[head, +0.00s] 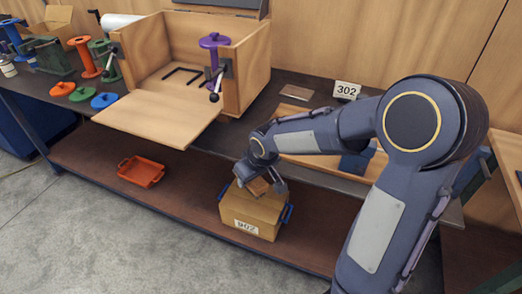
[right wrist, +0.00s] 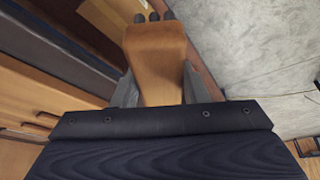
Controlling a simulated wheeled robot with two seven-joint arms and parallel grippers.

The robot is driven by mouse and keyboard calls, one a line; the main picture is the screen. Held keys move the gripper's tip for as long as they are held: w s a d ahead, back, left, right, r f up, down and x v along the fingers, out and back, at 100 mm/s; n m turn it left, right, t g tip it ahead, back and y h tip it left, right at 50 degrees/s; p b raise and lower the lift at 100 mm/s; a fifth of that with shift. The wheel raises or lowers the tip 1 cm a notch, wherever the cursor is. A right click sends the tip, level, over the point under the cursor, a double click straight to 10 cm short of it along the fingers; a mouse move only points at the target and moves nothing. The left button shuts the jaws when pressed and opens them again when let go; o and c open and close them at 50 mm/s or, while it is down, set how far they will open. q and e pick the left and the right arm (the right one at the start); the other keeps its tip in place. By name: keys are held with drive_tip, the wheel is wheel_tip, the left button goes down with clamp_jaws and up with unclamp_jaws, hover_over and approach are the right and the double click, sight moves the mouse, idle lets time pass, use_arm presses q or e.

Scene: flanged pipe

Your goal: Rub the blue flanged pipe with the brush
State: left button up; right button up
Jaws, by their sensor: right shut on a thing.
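The blue flanged pipe (head: 12,35) stands upright at the far left end of the bench, partly cut by the picture edge. My right gripper (head: 264,186) is low in the head view, over the cardboard box on the lower shelf, far from the blue pipe. It is shut on a brown wooden piece, seemingly the brush (right wrist: 156,58), which lies between both fingers in the right wrist view. Dark tips show at its far end. In the head view only a small brown part of it shows. My left gripper is not in view.
A cardboard box (head: 240,209) with blue handles, labelled 902, and an orange tray (head: 141,172) are on the lower shelf. An open wooden cabinet (head: 250,62) holds a purple flanged pipe (head: 214,63).

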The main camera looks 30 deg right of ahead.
drive_tip(key=s+a+f+m, duration=0.1)
drive_tip(key=a+f, duration=0.2)
drive_tip(key=f, duration=0.3)
drive_tip(key=shift+s+a+m+h, duration=0.3)
drive_tip(key=shift+a+m, duration=0.05)
drive_tip(key=shift+m, duration=0.05)
